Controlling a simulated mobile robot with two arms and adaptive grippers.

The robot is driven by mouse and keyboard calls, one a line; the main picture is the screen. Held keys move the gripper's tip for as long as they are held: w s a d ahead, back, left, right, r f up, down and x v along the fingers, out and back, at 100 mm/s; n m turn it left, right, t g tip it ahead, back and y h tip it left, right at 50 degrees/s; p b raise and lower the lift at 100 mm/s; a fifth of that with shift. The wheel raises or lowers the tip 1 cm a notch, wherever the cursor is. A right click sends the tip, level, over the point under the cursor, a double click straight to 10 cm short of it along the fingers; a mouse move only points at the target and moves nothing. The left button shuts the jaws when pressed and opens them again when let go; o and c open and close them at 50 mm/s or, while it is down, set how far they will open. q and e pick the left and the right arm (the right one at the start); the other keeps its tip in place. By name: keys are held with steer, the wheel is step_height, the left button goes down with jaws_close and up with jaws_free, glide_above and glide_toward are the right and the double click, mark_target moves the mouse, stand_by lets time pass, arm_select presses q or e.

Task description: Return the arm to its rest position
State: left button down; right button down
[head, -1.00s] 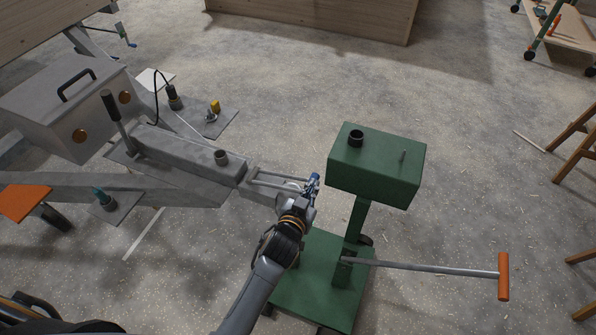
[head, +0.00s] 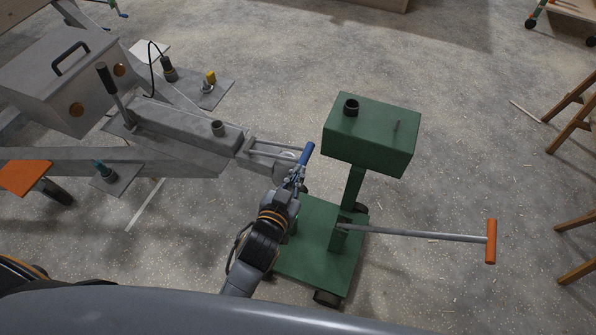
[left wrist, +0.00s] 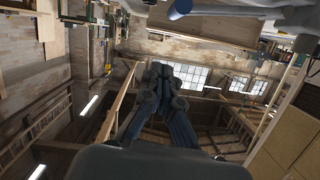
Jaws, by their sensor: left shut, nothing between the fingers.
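My left gripper (head: 295,180) shows in the head view, between the end of the grey trailer drawbar (head: 275,165) and the green wheeled stand (head: 370,140). Its fingers are shut and empty. They also show close together in the left wrist view (left wrist: 158,78), pointing toward the far wall and windows. A blue handle (head: 306,153) sticks up just beyond the fingertips; I cannot tell whether they touch. A blue rounded end also shows at the top of the left wrist view (left wrist: 180,9). My right gripper is in neither view.
The green stand has a grey bar with an orange grip (head: 491,241) reaching right. A grey box (head: 60,85) and an orange plate (head: 25,177) are at left. Wooden legs (head: 572,120) stand at right. The floor behind the stand is clear.

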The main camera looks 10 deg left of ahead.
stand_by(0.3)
arm_select(q)
steer(key=s+a+f+g, duration=0.1)
steer(key=s+f+g, duration=0.3)
steer(key=f, duration=0.6)
steer(key=s+a+f+g, duration=0.1)
steer(key=s+a+f, duration=0.1)
steer(key=s+f, duration=0.65)
steer(key=s+a+f+g, duration=0.1)
steer(key=s+f+g, duration=0.15)
steer(key=f, duration=0.95)
steer(key=s+a+f+g+y, duration=0.1)
steer(key=s+a+f+g, duration=0.1)
steer(key=s+f, duration=0.3)
steer(key=s+a+f+g, duration=0.2)
steer(key=s+a+f, duration=0.2)
steer(key=s, duration=0.7)
steer(key=s+a+f+g+y, duration=0.1)
steer(key=s+a+f+g, duration=0.1)
steer(key=s+a+f, duration=0.3)
steer(key=s, duration=0.3)
steer(key=shift+s+a+f+n+g+y, duration=0.15)
steer(key=shift+f+n+g+y, duration=0.15)
steer(key=shift+n+g, duration=0.1)
steer(key=shift+s, duration=0.1)
